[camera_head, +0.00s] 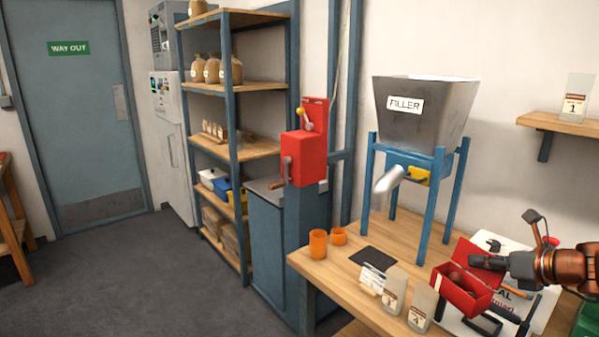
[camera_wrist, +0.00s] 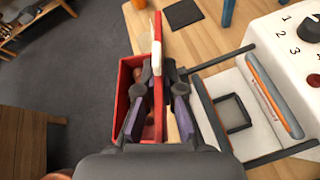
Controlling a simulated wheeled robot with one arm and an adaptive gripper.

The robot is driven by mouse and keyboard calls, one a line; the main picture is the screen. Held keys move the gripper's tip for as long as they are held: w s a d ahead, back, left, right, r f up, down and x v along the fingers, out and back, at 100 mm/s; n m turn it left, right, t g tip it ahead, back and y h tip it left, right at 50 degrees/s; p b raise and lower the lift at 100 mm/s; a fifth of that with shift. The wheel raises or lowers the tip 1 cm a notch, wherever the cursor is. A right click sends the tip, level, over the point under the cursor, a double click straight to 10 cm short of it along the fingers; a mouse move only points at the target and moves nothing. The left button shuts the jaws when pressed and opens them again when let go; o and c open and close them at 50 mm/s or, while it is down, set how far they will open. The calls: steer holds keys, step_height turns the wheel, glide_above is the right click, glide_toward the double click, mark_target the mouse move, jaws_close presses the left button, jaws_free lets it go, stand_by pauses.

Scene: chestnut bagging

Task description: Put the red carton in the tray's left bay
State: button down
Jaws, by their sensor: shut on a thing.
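The red carton (camera_head: 458,297) is open-topped, with a raised red flap and brown chestnuts inside. It is at the right of the head view, in front of the white sealer (camera_head: 512,252). My gripper (camera_head: 487,262) reaches in from the right and is shut on the carton's upper edge. In the wrist view, the fingers (camera_wrist: 155,105) straddle one long wall of the carton (camera_wrist: 124,85). I cannot tell whether the carton's base touches anything. No tray with a left bay can be made out in either view.
The wooden table (camera_head: 325,268) holds the filler stand (camera_head: 428,215), orange cups (camera_head: 318,244), a dark mat (camera_head: 373,258) and small labelled bags (camera_head: 394,292). A green crate edge (camera_head: 588,320) shows at far right. The sealer's dark frame (camera_wrist: 232,113) is close beside the gripper.

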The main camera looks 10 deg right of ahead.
steer(key=w+a+r+p, duration=0.1)
steer(key=w+a+r, duration=0.2)
steer(key=w+a, duration=0.35)
steer(key=w+a+p, duration=0.1)
steer(key=w+a, duration=0.2)
steer(key=a, duration=0.5)
steer(key=w+a+f+p, duration=0.1)
steer(key=w+a, duration=0.3)
steer(key=a, duration=0.3)
steer(key=w+a+f+m+h+p, duration=0.1)
steer(key=w+a, duration=0.3)
steer(key=a, duration=0.4)
steer(key=shift+a+f, duration=0.2)
steer(key=shift+a, duration=0.15)
